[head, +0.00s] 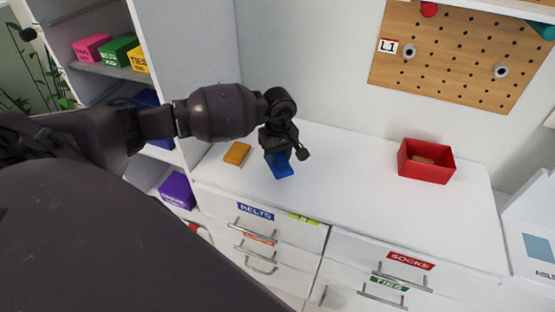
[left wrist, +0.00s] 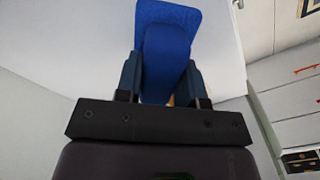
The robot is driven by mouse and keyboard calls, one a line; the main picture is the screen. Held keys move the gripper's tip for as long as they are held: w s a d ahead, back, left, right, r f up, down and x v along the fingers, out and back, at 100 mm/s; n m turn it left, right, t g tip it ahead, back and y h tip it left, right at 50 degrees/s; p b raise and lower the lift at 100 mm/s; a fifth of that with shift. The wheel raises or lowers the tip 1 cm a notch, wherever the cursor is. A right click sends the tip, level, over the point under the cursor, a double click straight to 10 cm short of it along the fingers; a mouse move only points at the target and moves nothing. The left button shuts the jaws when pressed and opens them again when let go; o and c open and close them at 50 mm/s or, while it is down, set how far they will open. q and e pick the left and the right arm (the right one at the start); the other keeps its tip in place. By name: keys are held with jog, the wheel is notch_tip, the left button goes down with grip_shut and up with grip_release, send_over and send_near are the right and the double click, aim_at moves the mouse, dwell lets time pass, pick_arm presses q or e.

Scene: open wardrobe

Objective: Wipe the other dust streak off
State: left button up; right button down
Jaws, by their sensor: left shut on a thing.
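A blue wiping tool (head: 281,170) with a flat pad and a raised grip is in my left gripper (head: 283,153) at the left part of the white dresser top. In the left wrist view the blue tool (left wrist: 167,50) sits between the two fingers of my left gripper (left wrist: 165,85), which is shut on its grip. Its pad is on or just above the dresser top (head: 345,175); I cannot tell which. No dust streak can be made out on the visible top; my arm and the tool hide part of it. My right gripper is not in view.
An orange-yellow block (head: 237,153) lies left of the blue tool. A red open box (head: 426,162) with a brownish thing inside stands at the right. A pegboard (head: 455,55) hangs behind. Shelves with labelled boxes (head: 118,50) stand at the left. The middle of the top is clear.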

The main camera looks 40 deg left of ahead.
pick_arm(q)
jog(key=shift+r+p, duration=0.35)
jog(key=shift+r, duration=1)
